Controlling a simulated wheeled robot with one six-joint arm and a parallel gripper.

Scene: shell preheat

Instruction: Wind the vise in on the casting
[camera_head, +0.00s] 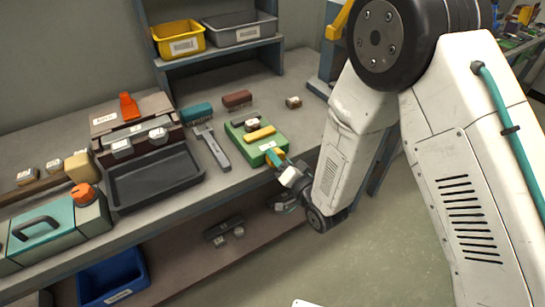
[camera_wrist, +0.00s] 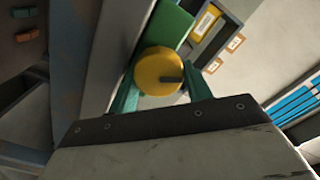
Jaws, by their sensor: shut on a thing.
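The green vise (camera_head: 273,139) lies on the workbench in the head view, with a yellow jaw bar (camera_head: 260,133) across it. A small pale-topped block, seemingly the casting (camera_head: 252,125), sits in the vise behind the bar; I cannot tell whether the bar touches it. My gripper (camera_head: 274,158) is at the vise's front end. In the wrist view, my gripper (camera_wrist: 160,88) has its green fingers on either side of a round yellow knob (camera_wrist: 154,68) with a dark mark. The fingers are shut on it. The green vise body (camera_wrist: 170,30) shows behind the knob.
A grey file-like tool (camera_head: 212,146), a teal brush (camera_head: 197,113) and a dark red brush (camera_head: 237,98) lie left of and behind the vise. A black tray (camera_head: 155,180) is farther left. A small block (camera_head: 293,102) stands behind right.

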